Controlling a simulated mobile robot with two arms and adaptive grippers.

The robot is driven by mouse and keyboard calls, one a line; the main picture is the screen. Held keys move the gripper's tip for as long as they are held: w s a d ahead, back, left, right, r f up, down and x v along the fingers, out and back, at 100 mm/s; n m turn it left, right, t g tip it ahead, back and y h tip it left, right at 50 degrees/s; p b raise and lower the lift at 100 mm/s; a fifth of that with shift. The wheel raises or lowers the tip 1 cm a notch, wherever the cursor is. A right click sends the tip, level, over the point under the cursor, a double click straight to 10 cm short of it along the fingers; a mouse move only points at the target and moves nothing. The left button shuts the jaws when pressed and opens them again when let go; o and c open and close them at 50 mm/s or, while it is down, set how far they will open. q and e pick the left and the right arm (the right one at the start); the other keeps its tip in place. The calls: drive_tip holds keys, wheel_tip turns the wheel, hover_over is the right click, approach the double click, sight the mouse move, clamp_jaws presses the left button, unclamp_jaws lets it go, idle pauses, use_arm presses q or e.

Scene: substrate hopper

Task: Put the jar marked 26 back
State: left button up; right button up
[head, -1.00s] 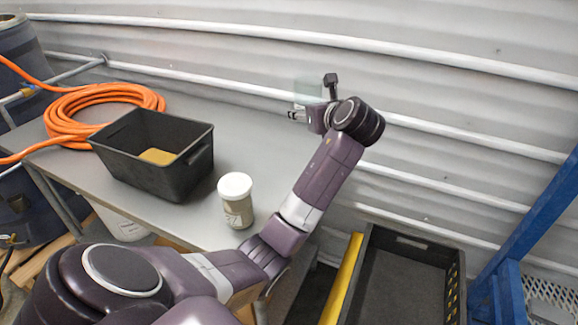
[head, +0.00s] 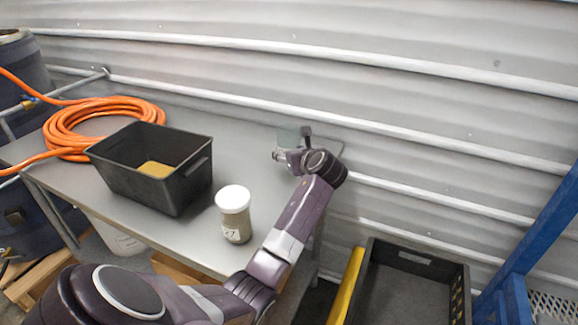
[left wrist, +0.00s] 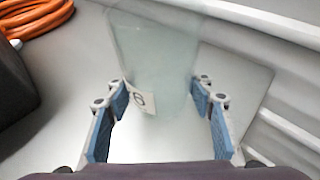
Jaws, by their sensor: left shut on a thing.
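My left gripper (head: 288,155) is shut on a clear, pale-green glass jar (head: 288,137) at the wall side of the table. In the left wrist view the jar (left wrist: 155,60) stands between the blue finger pads of the gripper (left wrist: 160,110). It is tilted in that picture, and its white label shows a 6; the rest of the number is not readable. A thin grey plate (head: 331,146) lies at the table's back right corner, partly behind the gripper. I cannot tell whether the jar touches it. My right gripper is not in view.
A white-lidded jar (head: 234,201) with brownish contents stands at the table's front, its label ending in 7. A black bin (head: 180,190) with something yellow inside and a coiled orange hose (head: 75,118) are to the left. A black crate (head: 418,262) stands right, below the table.

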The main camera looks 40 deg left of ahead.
use_arm(q)
drive_tip(key=shift+f, duration=2.4)
drive_tip(key=o, duration=1.5)
drive_tip(key=shift+f, duration=0.15)
drive_tip(key=v, duration=1.2)
drive_tip(key=shift+s, duration=0.15)
